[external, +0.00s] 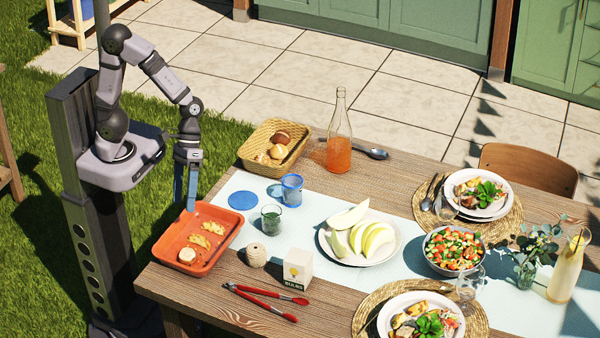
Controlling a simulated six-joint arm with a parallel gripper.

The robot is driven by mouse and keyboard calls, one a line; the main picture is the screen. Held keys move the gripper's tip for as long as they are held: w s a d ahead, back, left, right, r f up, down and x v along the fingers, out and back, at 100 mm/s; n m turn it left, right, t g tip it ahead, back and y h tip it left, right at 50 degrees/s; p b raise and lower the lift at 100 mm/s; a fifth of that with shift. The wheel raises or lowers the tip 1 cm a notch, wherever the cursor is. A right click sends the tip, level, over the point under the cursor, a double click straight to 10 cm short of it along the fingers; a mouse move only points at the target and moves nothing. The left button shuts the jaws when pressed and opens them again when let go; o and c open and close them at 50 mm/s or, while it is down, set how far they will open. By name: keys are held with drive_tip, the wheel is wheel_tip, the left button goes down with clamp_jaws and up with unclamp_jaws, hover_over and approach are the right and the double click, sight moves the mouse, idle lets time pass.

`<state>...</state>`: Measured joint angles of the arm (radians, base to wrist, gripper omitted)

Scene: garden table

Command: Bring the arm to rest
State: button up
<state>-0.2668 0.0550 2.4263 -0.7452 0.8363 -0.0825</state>
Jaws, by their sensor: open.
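My gripper (186,205) points straight down at the left end of the table, over the back left edge of the orange tray (213,238). Its fingers look apart and nothing shows between them. My arm bends up from its column and then down to the gripper. Whether the fingertips touch the tray rim cannot be told from this view. In the tray lie two twisted pastries (207,234) and a pale round piece (187,255).
Near my gripper stand a wicker bread basket (250,157), a blue cup (292,187) and a green glass (271,220). Red tongs (265,293), a twine ball (257,255) and a small box (298,268) lie in front. Free room is above the grass, left of the table.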

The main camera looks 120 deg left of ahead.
drive_tip(key=s+a+r+m+g+y+p, duration=0.1)
drive_tip(key=s+a+r+m+y+p, duration=0.3)
drive_tip(key=m, duration=0.6)
drive_tip(key=shift+s+a+y, duration=0.7)
drive_tip(key=shift+s+y, duration=0.2)
drive_tip(key=shift+s, duration=0.3)
